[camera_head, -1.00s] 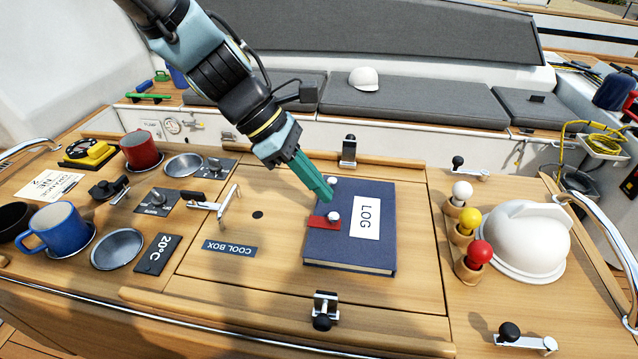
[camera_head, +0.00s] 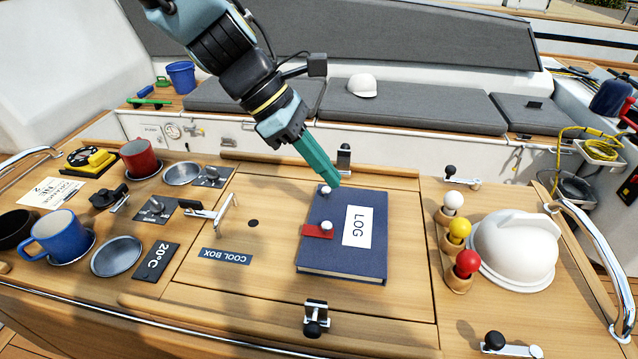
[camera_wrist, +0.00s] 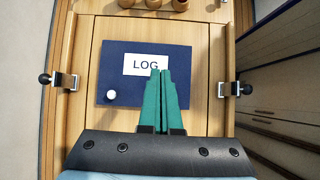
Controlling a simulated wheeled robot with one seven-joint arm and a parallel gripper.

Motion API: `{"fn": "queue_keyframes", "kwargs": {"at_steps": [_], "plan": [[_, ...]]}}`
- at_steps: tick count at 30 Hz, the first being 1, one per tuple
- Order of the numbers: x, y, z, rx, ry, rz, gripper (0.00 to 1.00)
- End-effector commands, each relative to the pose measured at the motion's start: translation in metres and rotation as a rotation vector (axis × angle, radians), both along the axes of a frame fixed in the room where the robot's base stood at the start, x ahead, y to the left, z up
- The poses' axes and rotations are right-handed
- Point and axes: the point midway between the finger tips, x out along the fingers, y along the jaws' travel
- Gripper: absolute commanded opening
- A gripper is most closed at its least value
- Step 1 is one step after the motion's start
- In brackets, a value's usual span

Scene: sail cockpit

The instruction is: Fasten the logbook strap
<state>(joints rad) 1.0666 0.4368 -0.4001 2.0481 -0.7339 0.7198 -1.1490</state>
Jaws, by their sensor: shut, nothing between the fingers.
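The navy logbook (camera_head: 372,255) lies flat on the wooden lid, with a white LOG label (camera_head: 357,227) on its cover. A second white knob (camera_head: 324,190) stands near the far left corner and also shows in the wrist view (camera_wrist: 111,95). My gripper (camera_head: 333,183) is shut and empty, its green tips above the book's far edge, close to that knob. I cannot tell whether they touch. In the wrist view the fingers cover part of the book; the red strap is not visible there.
Metal latches stand at the lid's front (camera_head: 316,317) and back (camera_head: 344,158). A folding handle (camera_head: 213,211) is left of the book. White, yellow and red knobs (camera_head: 459,230) and a white dome (camera_head: 516,246) are on the right. Mugs and dishes stand at left.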

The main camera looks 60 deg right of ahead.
Motion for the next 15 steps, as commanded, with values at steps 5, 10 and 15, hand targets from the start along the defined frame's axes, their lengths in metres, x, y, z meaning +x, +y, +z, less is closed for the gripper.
{"fn": "queue_keyframes", "kwargs": {"at_steps": [5, 10, 15], "plan": [[-0.04, -0.012, 0.0, -0.003, 0.0, -0.005, 0.0], [-0.064, -0.02, 0.006, 0.0, 0.0, -0.004, 0.0], [-0.075, -0.024, 0.009, 0.0, 0.0, -0.001, 0.0]]}}
